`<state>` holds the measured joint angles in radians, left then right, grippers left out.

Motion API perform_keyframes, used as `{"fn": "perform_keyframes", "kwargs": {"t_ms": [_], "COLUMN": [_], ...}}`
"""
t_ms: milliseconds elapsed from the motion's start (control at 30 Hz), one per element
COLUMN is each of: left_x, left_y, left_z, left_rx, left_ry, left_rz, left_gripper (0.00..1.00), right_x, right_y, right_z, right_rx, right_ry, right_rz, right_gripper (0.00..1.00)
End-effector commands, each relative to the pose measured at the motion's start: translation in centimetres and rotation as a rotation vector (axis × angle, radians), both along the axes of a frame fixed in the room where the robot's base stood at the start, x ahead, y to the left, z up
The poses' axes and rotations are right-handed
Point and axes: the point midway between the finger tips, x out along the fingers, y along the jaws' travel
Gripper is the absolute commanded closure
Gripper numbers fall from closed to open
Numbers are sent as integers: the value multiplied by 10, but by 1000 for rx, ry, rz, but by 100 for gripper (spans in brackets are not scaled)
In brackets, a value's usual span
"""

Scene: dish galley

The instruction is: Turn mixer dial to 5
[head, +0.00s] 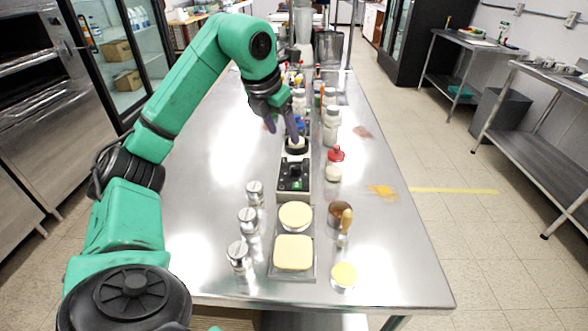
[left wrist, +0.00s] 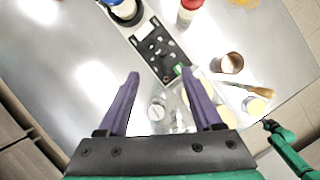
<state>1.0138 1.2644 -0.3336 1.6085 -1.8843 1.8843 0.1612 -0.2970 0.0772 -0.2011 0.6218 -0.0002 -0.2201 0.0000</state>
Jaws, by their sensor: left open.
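The mixer (head: 293,182) is a narrow pale unit on the steel table, with a black control panel facing up. A black and blue round part (head: 297,146) stands at its far end. In the left wrist view the panel (left wrist: 158,50) carries several small grey knobs and a green switch (left wrist: 178,69). I cannot tell which knob is the dial, or its setting. My left gripper (head: 282,133) is open and empty, over the mixer's far end in the head view. Its two purple fingers (left wrist: 160,73) are apart, with the panel just beyond their tips. My right gripper is not in view.
Metal-topped shakers (head: 248,218) stand left of the mixer. Pale pads (head: 293,252) lie in front. A red-lidded jar (head: 334,165), a brown cup (head: 340,212) and a brush (head: 345,225) are at the right. Bottles crowd the back. The table's left side is clear.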

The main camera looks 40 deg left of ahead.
Motion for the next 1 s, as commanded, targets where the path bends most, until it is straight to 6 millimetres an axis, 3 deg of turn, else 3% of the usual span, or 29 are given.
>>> {"fn": "perform_keyframes", "kwargs": {"t_ms": [133,400,600,733,967,1000], "left_x": [5,31,48,52,53,53], "left_y": [3,6,8,9,9,9], "left_z": [-19,-85,-121,-131,-132,-132], "left_rx": [5,3,1,4,4,4], "left_ry": [14,14,10,8,7,7], "left_rz": [6,2,1,1,1,1], "left_gripper": [33,33,33,33,33,48], "right_x": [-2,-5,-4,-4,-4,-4], "right_y": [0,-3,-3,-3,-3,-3], "right_z": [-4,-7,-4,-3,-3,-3], "right_rx": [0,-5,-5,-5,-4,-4], "right_ry": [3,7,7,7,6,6], "right_rz": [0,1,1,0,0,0], "right_gripper": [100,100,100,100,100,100]}}
